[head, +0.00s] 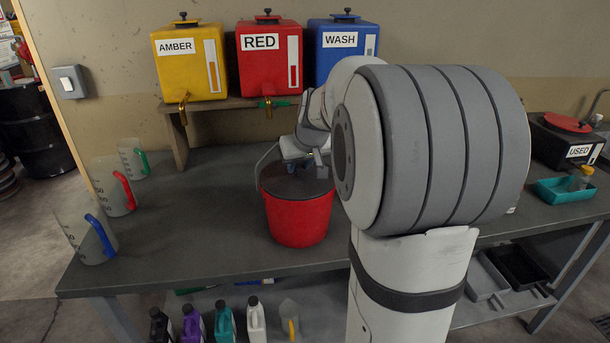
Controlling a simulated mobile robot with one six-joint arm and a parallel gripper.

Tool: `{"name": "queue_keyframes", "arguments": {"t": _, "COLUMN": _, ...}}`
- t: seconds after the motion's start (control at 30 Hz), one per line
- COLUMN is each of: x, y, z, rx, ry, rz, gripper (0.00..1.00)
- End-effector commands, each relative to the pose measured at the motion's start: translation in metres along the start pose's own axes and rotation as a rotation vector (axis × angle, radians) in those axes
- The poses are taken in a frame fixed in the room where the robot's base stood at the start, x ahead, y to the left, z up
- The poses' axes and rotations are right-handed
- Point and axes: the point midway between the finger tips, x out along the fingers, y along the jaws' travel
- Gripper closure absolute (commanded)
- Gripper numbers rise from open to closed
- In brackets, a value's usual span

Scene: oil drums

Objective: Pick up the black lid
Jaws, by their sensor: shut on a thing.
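A black lid (297,184) lies over the top of a red bucket (300,222) on the grey bench. It looks level and at the bucket's rim; I cannot tell whether it is still touching. My gripper (307,166) is above the lid's middle, pointing down, and is shut on the lid. The fingertips and the grip itself are small and partly hidden by my arm. The bucket's thin wire handle (258,165) stands up at its left.
Yellow AMBER (188,63), red RED (268,60) and blue WASH (342,45) tanks stand on a shelf behind. Several measuring jugs (90,225) stand at the bench's left. A USED container (562,140) and teal tray (565,190) are at the right. Bench left of the bucket is clear.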

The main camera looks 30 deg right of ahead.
Motion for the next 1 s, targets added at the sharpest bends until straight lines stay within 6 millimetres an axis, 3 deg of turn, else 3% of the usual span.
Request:
{"name": "queue_keyframes", "arguments": {"t": 0.23, "x": 0.000, "y": 0.000, "z": 0.000, "rx": 0.000, "ry": 0.000, "rz": 0.000, "gripper": 0.97}}
{"name": "queue_keyframes", "arguments": {"t": 1.0, "x": -0.014, "y": -0.004, "z": -0.005, "rx": -0.007, "ry": 0.001, "rz": -0.004, "gripper": 0.97}}
